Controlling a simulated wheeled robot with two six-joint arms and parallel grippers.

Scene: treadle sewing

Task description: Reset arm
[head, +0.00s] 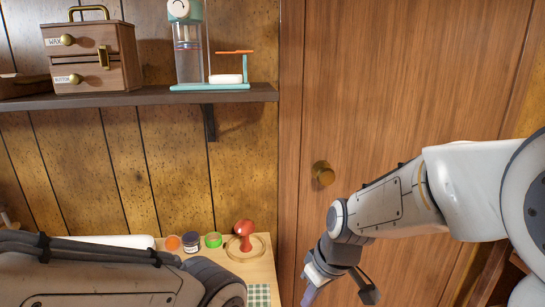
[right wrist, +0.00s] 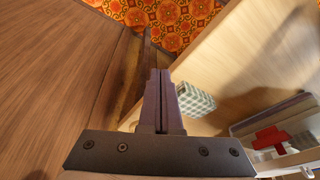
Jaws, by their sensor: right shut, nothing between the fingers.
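My right arm comes in from the right in the head view. Its gripper (head: 309,296) points down in front of the wooden door, at the bottom edge, partly cut off. In the right wrist view the two dark fingers (right wrist: 160,75) are pressed together with nothing between them. My left arm crosses the lower left of the head view, and its gripper is out of view.
A light wooden table (head: 262,268) holds a red mushroom-shaped thing (head: 244,229), small jars (head: 191,241) and green checked cloth (head: 259,294). A shelf (head: 130,97) carries a drawer box (head: 92,56) and a dispenser (head: 187,45). The door (head: 385,75) has a knob (head: 323,173).

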